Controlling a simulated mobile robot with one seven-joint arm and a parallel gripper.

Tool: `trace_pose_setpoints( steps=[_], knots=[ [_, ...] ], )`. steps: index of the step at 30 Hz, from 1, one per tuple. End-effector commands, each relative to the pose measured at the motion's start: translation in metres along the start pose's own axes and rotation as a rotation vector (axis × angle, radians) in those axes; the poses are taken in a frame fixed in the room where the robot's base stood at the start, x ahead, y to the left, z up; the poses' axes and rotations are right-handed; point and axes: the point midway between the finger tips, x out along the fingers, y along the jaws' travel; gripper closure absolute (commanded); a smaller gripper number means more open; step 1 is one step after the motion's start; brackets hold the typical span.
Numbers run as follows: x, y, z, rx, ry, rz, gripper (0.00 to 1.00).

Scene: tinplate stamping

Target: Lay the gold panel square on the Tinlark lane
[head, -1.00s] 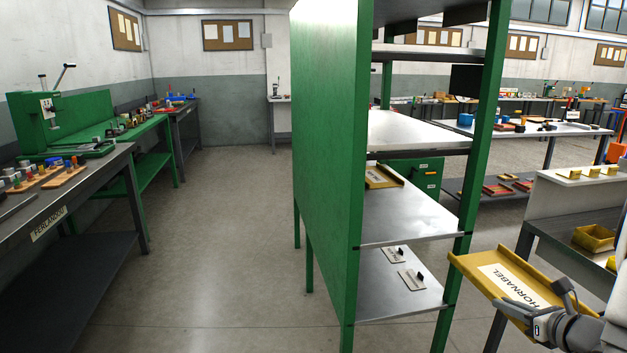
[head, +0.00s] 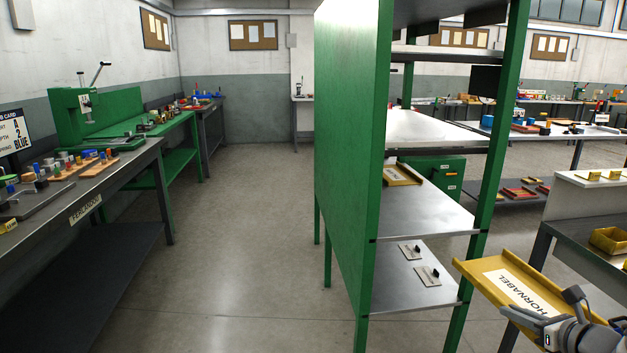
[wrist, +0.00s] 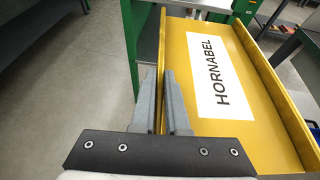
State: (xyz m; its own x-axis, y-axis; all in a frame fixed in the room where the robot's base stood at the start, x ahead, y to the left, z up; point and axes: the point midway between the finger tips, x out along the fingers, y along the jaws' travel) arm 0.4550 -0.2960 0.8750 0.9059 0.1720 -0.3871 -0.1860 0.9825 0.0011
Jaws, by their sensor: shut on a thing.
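My gripper (wrist: 158,90) is shut on the side wall of a yellow tray (wrist: 262,60) with raised edges and a white label reading HORNABEL. In the head view the tray (head: 490,270) is at the lower right, held out in the air beside the green rack, with my gripper (head: 532,322) at its near side. I see no panel that I can clearly tell as the gold panel, and no label reading Tinlark.
A green rack (head: 345,150) stands in the middle; its shelf (head: 430,210) bears another yellow tray (head: 418,181). Below are small plates with black knobs (head: 427,275). A bench labelled FERLANDOV (head: 88,208) is at left. A dark bench (head: 590,235) is at right. The floor (head: 240,260) between is clear.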

Motion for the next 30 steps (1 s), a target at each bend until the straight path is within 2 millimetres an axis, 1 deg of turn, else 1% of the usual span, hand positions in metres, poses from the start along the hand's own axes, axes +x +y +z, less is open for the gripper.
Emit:
trace_pose_setpoints(
  steps=[1,4,7,11,12,15,19,27,30],
  knots=[
    [0.008,0.012,0.002,-0.013,0.001,0.032,1.00],
    [0.021,0.035,0.004,-0.035,0.003,0.091,1.00],
    [0.038,0.069,0.006,-0.069,0.006,0.175,1.00],
    [0.060,0.126,0.010,-0.126,0.007,0.315,1.00],
    [0.066,0.144,0.010,-0.145,0.008,0.359,1.00],
    [0.075,0.186,0.011,-0.187,0.006,0.460,1.00],
    [0.081,0.230,0.011,-0.234,0.003,0.565,1.00],
    [0.083,0.291,0.008,-0.299,-0.005,0.714,1.00],
    [0.079,0.288,0.017,-0.295,-0.004,0.707,1.00]
  ],
)
